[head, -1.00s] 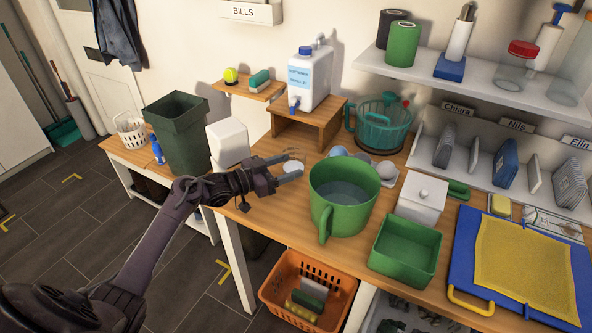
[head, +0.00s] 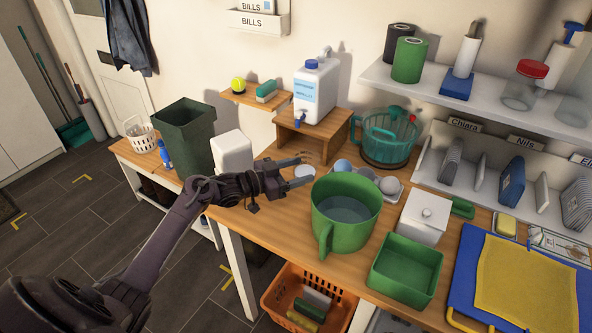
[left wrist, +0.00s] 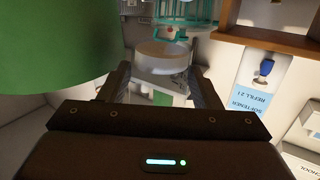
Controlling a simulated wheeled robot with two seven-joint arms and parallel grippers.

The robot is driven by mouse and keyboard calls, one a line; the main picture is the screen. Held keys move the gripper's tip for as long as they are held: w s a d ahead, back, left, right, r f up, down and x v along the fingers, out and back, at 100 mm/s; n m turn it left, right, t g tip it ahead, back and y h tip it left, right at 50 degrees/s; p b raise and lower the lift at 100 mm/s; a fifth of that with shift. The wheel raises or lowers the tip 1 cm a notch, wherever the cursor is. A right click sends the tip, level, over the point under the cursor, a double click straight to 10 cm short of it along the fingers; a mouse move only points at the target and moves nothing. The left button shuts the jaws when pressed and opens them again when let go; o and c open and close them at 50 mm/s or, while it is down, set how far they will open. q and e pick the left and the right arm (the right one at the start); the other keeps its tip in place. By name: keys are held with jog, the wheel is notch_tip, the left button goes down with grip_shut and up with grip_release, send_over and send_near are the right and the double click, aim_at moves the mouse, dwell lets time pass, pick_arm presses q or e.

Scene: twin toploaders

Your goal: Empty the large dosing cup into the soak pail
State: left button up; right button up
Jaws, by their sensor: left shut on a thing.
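The soak pail (head: 346,232) is the big green pail with a side handle on the wooden bench, with liquid inside. It also shows as a blurred green wall at the upper left of the left wrist view (left wrist: 50,42). My left gripper (head: 306,170) is just left of the pail, its fingers shut around a clear cup, seemingly the large dosing cup (left wrist: 165,66). The cup looks about upright, with a pale round surface inside that also shows in the head view (head: 304,171). My right gripper is not in view.
Behind stand a softener jug (head: 315,92) on a wooden riser and a teal basket (head: 388,138). A white box (head: 232,153) is left of the gripper. A green tray (head: 406,270) and lidded white box (head: 424,217) stand right of the pail.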

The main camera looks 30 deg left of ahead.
pick_arm(q)
jog(key=shift+m, duration=0.6)
jog(key=r+p, duration=0.2)
jog(key=r, duration=0.1)
jog(key=r+p, duration=0.1)
jog(key=shift+s+d+r, duration=0.15)
jog(key=shift+d+r, duration=0.15)
jog(key=shift+d, duration=0.05)
jog(key=d+m+y, duration=0.1)
jog(key=m, duration=0.1)
jog(key=d+r+m+y+p, duration=0.1)
jog(key=m, duration=0.1)
jog(key=s+d+r+m+y+p, duration=0.1)
jog(key=m, duration=0.2)
jog(key=shift+d+g, duration=0.4)
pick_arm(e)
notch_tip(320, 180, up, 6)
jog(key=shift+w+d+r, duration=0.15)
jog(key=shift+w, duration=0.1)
pick_arm(q)
jog(key=shift+s+y, duration=0.1)
jog(key=shift+y, duration=0.2)
